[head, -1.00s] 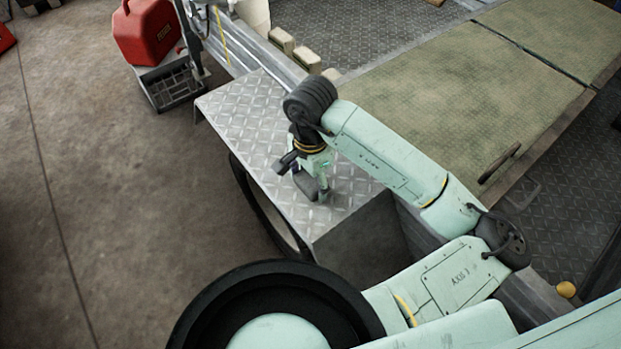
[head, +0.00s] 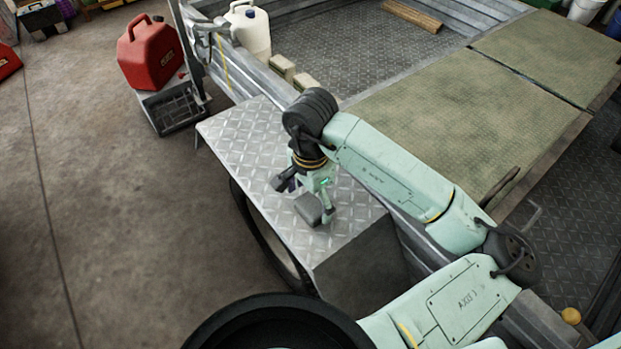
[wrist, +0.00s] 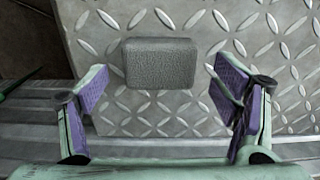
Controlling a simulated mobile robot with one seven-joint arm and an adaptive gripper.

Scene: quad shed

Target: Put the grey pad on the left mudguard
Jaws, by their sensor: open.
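The grey pad (head: 310,209) lies on the diamond-plate top of the left mudguard (head: 241,131). In the wrist view, the pad (wrist: 160,63) is a rounded dark grey block on the metal plate (wrist: 215,110). My gripper (head: 312,200) is just above the mudguard, close beside the pad. In the wrist view, my gripper (wrist: 163,90) is open, with a purple-lined finger on either side. The pad sits between and slightly beyond the fingers, with a gap on each side. In the head view, the gripper partly covers the area around the pad.
A red jerry can (head: 149,52) stands on a grey crate (head: 173,106) at the back left. A white jug (head: 249,30) is in the trailer behind the mudguard. Greenish boards (head: 440,95) lie to the right. The concrete floor left of the mudguard is clear.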

